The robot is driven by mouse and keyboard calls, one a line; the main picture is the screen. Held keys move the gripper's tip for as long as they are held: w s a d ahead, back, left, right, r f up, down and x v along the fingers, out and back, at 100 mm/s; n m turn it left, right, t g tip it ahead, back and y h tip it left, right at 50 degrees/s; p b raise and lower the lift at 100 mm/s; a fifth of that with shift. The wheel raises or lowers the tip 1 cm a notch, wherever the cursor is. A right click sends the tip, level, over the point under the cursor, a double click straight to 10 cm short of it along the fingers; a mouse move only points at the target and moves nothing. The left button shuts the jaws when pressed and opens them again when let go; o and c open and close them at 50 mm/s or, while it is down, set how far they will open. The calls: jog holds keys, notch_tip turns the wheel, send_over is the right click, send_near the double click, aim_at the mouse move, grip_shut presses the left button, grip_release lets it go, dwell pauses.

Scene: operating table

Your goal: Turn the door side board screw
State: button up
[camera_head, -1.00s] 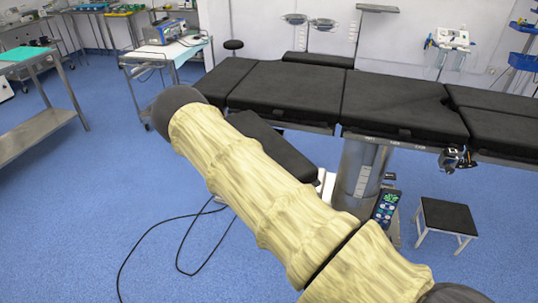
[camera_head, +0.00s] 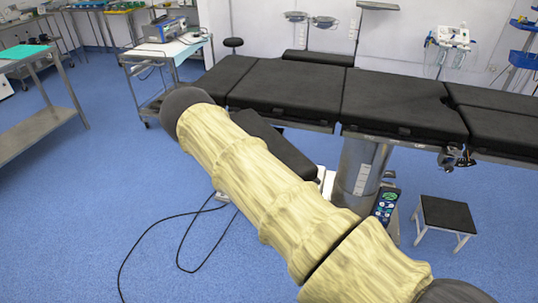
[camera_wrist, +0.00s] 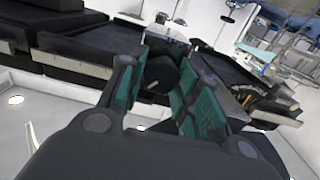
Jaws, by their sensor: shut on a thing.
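In the wrist view, my gripper (camera_wrist: 161,68) has its two green-padded fingers on either side of a dark, faceted screw knob (camera_wrist: 160,73) at the edge of the operating table. The fingers are shut on this knob. The pads and fingers cover part of it, so I cannot tell how far it is turned. In the head view, the black-padded operating table (camera_head: 290,90) stands across the middle and right. My arm crosses the foreground there, and neither my gripper nor the held knob can be made out.
A black-topped step stool (camera_head: 447,214) stands below. A hand control (camera_head: 386,205) hangs by the column. A cable (camera_head: 180,240) lies on the blue floor. An instrument trolley (camera_head: 165,50) is at the back left.

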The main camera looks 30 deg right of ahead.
jog(key=shift+f+n+b, duration=0.1)
jog(key=shift+n+b, duration=0.2)
jog(key=shift+b, duration=0.05)
jog(key=shift+a+n+b, duration=0.1)
jog(key=shift+n+b, duration=2.65)
jog(key=shift+n, duration=0.75)
jog(key=shift+w, duration=0.1)
jog(key=o, duration=1)
jog(key=shift+o, duration=0.2)
